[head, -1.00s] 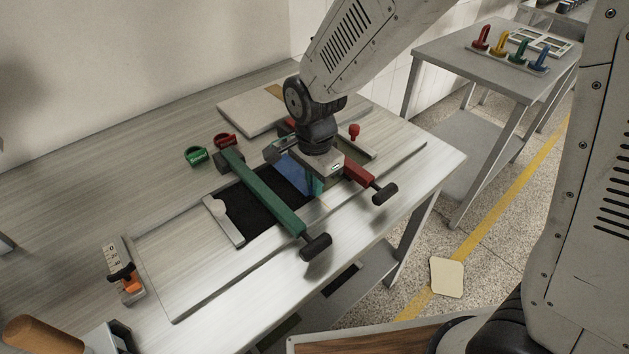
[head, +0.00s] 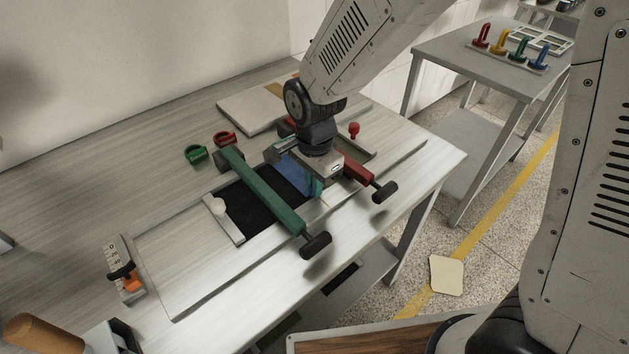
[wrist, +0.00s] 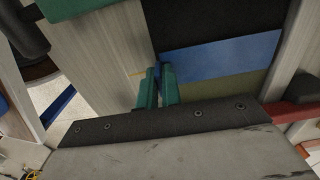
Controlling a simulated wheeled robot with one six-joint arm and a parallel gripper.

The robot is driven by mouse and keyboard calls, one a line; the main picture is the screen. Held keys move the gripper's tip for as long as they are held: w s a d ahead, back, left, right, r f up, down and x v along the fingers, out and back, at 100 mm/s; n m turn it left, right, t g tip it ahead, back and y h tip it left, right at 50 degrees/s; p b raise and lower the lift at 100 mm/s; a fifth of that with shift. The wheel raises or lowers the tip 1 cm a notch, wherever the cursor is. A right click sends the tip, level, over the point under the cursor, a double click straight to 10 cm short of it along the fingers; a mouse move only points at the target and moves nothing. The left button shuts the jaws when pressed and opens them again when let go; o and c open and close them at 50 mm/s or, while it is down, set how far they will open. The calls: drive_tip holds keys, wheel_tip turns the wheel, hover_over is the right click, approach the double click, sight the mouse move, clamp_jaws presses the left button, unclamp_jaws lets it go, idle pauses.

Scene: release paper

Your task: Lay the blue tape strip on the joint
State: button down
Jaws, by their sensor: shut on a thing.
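The blue tape strip (head: 292,173) lies along the right edge of the black sheet (head: 250,204), partly hidden by my arm in the head view. In the wrist view the blue strip (wrist: 222,57) lies between the black sheet (wrist: 205,20) and an olive sheet (wrist: 225,90), covering the line between them. My gripper (head: 317,190) is low over the strip's near end. Its teal fingers in the wrist view (wrist: 159,72) are close together on the strip's end. The pinched part is mostly hidden between the fingers.
A green bar (head: 262,190) crosses the black sheet left of my gripper, and a red bar (head: 357,172) is close on the right. A metal strip (head: 223,218) edges the sheet.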

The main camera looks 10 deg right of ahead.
drive_tip(key=shift+f, duration=0.15)
idle(0.5)
drive_tip(key=c, duration=1.5)
unclamp_jaws()
